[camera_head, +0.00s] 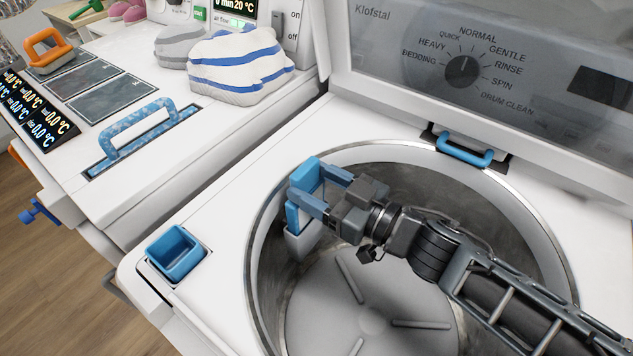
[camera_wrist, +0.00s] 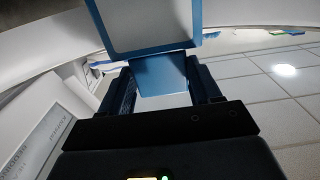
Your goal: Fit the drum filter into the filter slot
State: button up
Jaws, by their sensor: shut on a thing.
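My gripper (camera_head: 318,192) is shut on the drum filter (camera_head: 303,174), a blue piece with a pale grey part (camera_head: 300,243) below. It is held at the left inner side of the washer drum, near the rim. In the wrist view, the filter's blue block (camera_wrist: 160,75) sits between my two dark fingers, with a blue-framed grey panel beyond. The fingers and arm hide part of the filter. I cannot tell whether it touches the drum wall. No filter slot can be clearly made out; a square blue open-topped holder (camera_head: 176,254) sits in the washer's front-left corner.
The open drum (camera_head: 370,315) has a round metal rim and raised ribs on its floor. A blue handle (camera_head: 465,150) is at the back rim, below the raised lid (camera_head: 480,60). The left counter carries a blue-handled panel (camera_head: 140,128) and folded striped cloth (camera_head: 240,65).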

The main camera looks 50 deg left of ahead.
aim_at(309, 218)
notch_tip(309, 218, down, 6)
jog(key=b, duration=0.4)
jog(key=shift+f+b, duration=0.15)
jog(key=shift+b, duration=0.25)
dwell(1.7)
jog(key=shift+f, duration=0.2)
jog(key=shift+s+d+f+b, duration=0.1)
jog(key=shift+s+f+b, duration=0.05)
jog(key=shift+f+b, duration=0.45)
jog(key=shift+s+d+f+b, duration=0.1)
jog(key=shift+s+f+b, duration=0.05)
jog(key=shift+f+b, duration=0.4)
jog(key=shift+f, duration=0.1)
jog(key=shift+a+r, duration=0.1)
jog(key=shift+r, duration=0.15)
jog(key=shift+w+r+p, duration=0.2)
jog(key=shift+r+p, duration=0.35)
jog(key=shift+p, duration=0.1)
jog(key=shift+w+r+p, duration=0.15)
jog(key=shift+r+p, duration=0.4)
jog(key=shift+p, duration=0.1)
jog(key=shift+a+r+p, duration=0.1)
jog(key=shift+r+p, duration=1.9)
jog(key=shift+r, duration=0.75)
